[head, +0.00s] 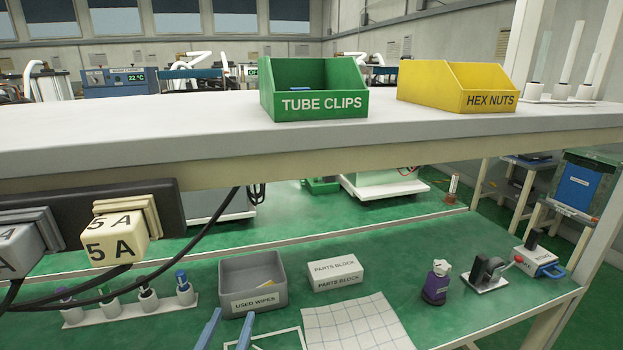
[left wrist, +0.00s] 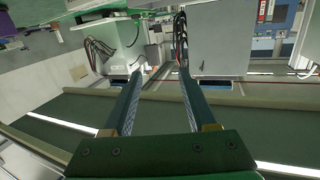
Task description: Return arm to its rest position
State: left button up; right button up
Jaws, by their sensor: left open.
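My left gripper (head: 227,328) shows at the bottom edge of the head view as two blue fingers standing apart. It is in front of the grey USED WIPES bin, above the green bench top (head: 390,299). In the left wrist view my left gripper (left wrist: 160,75) is open, with nothing between its fingers. The rest of the left arm is out of the head view. My right gripper is in neither view.
A grey USED WIPES bin (head: 254,301), a white PARTS BLOCK (head: 335,273) and a purple bottle (head: 436,285) stand on the bench. A white shelf (head: 200,131) overhead holds a green TUBE CLIPS bin (head: 318,105) and a yellow HEX NUTS bin (head: 450,90). Black cables (head: 150,275) hang at left.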

pick_arm(q)
jog(key=s+a+f+g+y, duration=0.25)
jog(key=s+f+g, duration=0.4)
jog(key=f, duration=0.45)
jog(key=s+f+g+h, duration=0.2)
jog(key=s+f+g, duration=0.65)
jog(key=s, duration=0.65)
notch_tip(320, 180, down, 17)
jog(key=s+m+p, duration=0.1)
jog(key=s, duration=0.1)
jog(key=s+a+f+g+p, duration=0.1)
jog(key=s+a+f, duration=0.1)
jog(key=s+f, duration=0.6)
jog(key=s, duration=0.4)
jog(key=shift+a+f, duration=0.2)
jog(key=shift+a, duration=0.15)
